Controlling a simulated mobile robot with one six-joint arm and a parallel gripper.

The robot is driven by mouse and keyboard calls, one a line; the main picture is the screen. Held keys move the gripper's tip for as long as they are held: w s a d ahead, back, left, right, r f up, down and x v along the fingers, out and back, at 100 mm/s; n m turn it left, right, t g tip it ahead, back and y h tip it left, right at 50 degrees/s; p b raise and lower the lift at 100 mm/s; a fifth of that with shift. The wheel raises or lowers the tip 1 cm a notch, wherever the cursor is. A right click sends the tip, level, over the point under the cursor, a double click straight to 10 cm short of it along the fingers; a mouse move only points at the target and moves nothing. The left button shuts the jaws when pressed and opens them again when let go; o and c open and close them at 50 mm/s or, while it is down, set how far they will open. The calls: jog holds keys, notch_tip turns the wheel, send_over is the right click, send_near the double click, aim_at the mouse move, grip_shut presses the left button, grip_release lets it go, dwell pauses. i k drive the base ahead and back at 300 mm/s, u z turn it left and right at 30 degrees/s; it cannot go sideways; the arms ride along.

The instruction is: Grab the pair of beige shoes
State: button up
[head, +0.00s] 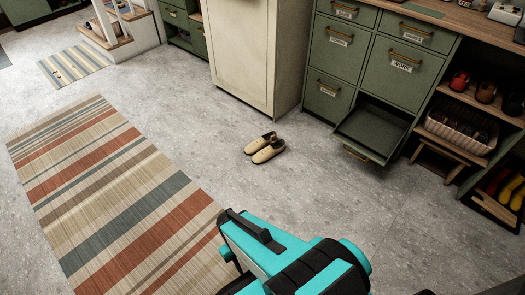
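The pair of beige shoes (265,148) lies on the grey speckled floor in the middle of the head view. The two shoes sit side by side, close together, with dark openings and dark soles. My arm, turquoise and black, reaches in from the bottom of the view, below the shoes in the picture and apart from them. The fingertips of my gripper cannot be made out, so its opening is hidden. Nothing covers the shoes.
A striped rug (110,190) lies to the left. A cream cabinet (245,55) stands behind the shoes. Green drawers (335,60) stand at the right, with a low drawer (370,132) pulled open. A shelf unit holds a basket (460,130). The floor around the shoes is clear.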

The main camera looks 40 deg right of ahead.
aim_at(264, 145)
jog(key=z, duration=0.1)
jog(key=i, duration=0.95)
jog(key=u, duration=0.1)
